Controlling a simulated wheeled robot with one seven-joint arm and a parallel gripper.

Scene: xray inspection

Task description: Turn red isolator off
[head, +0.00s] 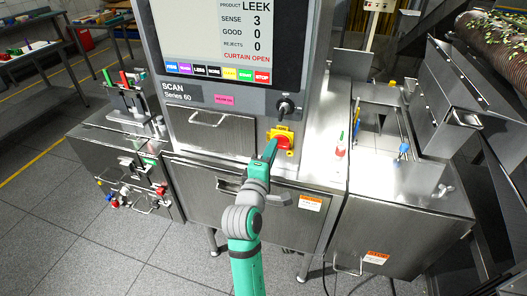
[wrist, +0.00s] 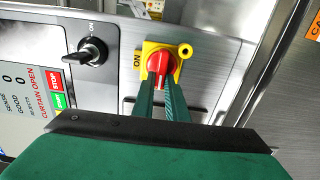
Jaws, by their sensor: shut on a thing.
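The red isolator (head: 284,142) is a red rotary handle on a yellow plate, low on the right of the scanner's front panel. In the wrist view the red handle (wrist: 158,64) sits on its yellow plate (wrist: 149,47), with the word ON beside it. My gripper (head: 272,146) reaches up to the isolator. In the wrist view the two green fingers of my gripper (wrist: 160,84) are closed on the red handle's near end. The fingertips partly cover the handle.
A black rotary switch (head: 287,106) is just above the isolator, and it also shows in the wrist view (wrist: 91,52). The screen (head: 240,30) reads CURTAIN OPEN. Steel cabinet doors (head: 235,205) lie below. An open metal lid (head: 440,100) stands at right.

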